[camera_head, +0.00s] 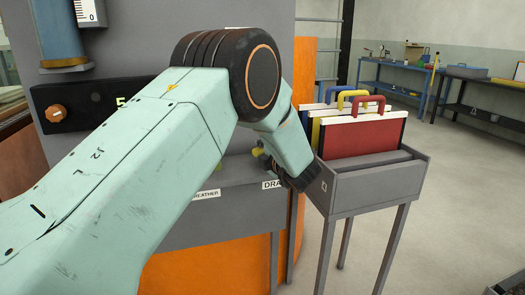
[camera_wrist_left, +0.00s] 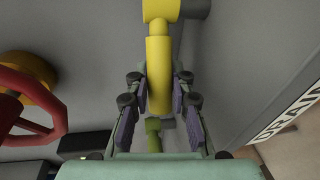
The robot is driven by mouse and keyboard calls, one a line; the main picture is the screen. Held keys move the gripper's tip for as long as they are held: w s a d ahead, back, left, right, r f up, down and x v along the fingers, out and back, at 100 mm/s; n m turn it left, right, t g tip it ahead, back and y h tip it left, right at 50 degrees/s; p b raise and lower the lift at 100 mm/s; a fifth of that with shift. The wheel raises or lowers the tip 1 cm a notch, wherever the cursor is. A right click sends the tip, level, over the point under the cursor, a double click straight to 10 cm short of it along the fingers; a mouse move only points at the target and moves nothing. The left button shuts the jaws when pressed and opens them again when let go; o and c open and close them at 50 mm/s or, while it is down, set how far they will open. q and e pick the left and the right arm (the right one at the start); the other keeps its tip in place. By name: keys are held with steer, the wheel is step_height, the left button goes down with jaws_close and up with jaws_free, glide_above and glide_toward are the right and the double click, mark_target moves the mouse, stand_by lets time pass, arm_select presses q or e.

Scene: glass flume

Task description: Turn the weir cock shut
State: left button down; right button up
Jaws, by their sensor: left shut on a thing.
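In the left wrist view a yellow cock lever (camera_wrist_left: 159,65) hangs from a yellow hub (camera_wrist_left: 161,10) at the top, with a grey pipe beside it. My left gripper (camera_wrist_left: 158,90) is shut on this lever, a dark pad on each side. In the head view the gripper (camera_head: 268,165) is at the front of the grey panel, partly hidden by my arm, and only a small yellow part (camera_head: 258,151) shows beside it. A sign reading "DRAI" (camera_wrist_left: 288,105) is on the grey face nearby. I see no weir label. My right gripper is out of view.
A red handwheel (camera_wrist_left: 30,115) is close to the left of the gripper in the wrist view. In the head view a grey rack (camera_head: 375,182) with coloured-handled panels stands just right of the gripper. Open floor lies right.

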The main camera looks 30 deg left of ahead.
arm_select(q)
steer(key=shift+a, duration=0.2)
steer(key=shift+w+a+m+t+h+b, duration=0.15)
steer(key=shift+a+m+t+h+b, duration=0.3)
steer(key=shift+m+t+h+b, duration=0.25)
steer(key=shift+w+a+m+t+h+b, duration=0.1)
steer(key=shift+a+m+t+h+b, duration=0.35)
steer(key=shift+m+t+h, duration=0.3)
steer(key=shift+w+a+m+t+h+b, duration=0.25)
steer(key=shift+m+t+h+b, duration=0.15)
steer(key=shift+m+t+h, duration=0.15)
steer(key=shift+w+a+m+t+h+b, duration=0.1)
steer(key=shift+a+m+t+h+b, duration=0.1)
steer(key=shift+m+t+h+b, duration=0.3)
steer(key=shift+w+a+m+h, duration=0.15)
steer(key=shift+m+h, duration=0.15)
steer(key=shift+h, duration=0.2)
steer(key=shift+r, duration=0.15)
steer(key=c, duration=1.2)
jaws_free()
steer(key=shift+w+a, duration=0.1)
steer(key=shift+o, duration=0.3)
